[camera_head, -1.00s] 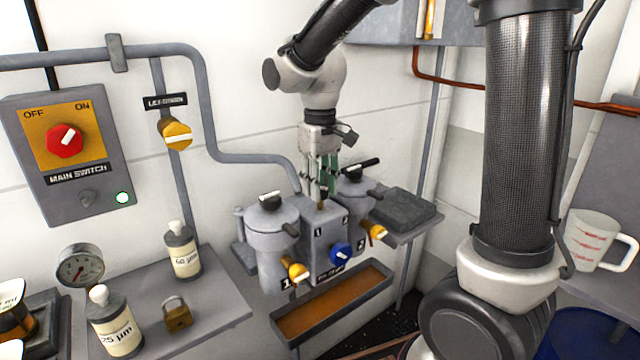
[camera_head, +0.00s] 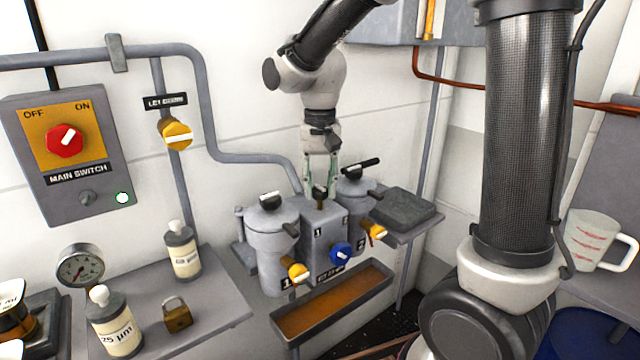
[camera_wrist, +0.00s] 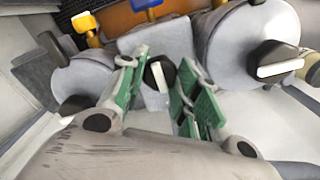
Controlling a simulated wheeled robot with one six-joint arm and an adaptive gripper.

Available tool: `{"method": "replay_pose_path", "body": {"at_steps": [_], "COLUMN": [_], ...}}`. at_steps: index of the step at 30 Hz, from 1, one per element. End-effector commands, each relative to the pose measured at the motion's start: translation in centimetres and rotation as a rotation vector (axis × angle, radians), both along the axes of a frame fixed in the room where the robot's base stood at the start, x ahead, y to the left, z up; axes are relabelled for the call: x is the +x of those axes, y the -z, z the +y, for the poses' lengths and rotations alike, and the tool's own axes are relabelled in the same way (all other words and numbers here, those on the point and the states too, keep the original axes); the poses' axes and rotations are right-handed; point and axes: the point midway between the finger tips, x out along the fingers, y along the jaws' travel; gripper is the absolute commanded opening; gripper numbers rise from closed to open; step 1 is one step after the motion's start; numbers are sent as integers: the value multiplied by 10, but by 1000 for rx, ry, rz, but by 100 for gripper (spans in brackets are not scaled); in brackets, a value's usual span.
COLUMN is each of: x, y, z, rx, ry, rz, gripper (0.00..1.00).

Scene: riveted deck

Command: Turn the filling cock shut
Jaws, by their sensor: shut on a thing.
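A cock with a black handle (camera_head: 320,191) and a brass stem stands on top of the grey block (camera_head: 322,235) between two round filter pots. My gripper (camera_head: 321,182) points down at it and is shut on the handle, a green-padded finger on each side. In the wrist view the handle (camera_wrist: 160,73), with a pale bar across its top, sits between the fingers (camera_wrist: 158,82). I see no readable label naming this cock.
The left pot (camera_head: 270,222) and right pot (camera_head: 354,192) stand close on both sides, each with a lid handle and a yellow knob. A blue knob (camera_head: 341,253) is on the block's front. An amber tray (camera_head: 333,300) lies below.

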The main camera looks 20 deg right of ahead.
Motion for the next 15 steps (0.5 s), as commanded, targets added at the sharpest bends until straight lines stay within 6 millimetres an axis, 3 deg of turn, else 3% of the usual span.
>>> {"method": "replay_pose_path", "body": {"at_steps": [14,15], "x": [1,1], "y": [-1,-1], "z": [0,0], "rx": [0,0], "ry": [13,13], "rz": [-3,-3], "gripper": [8,38]}}
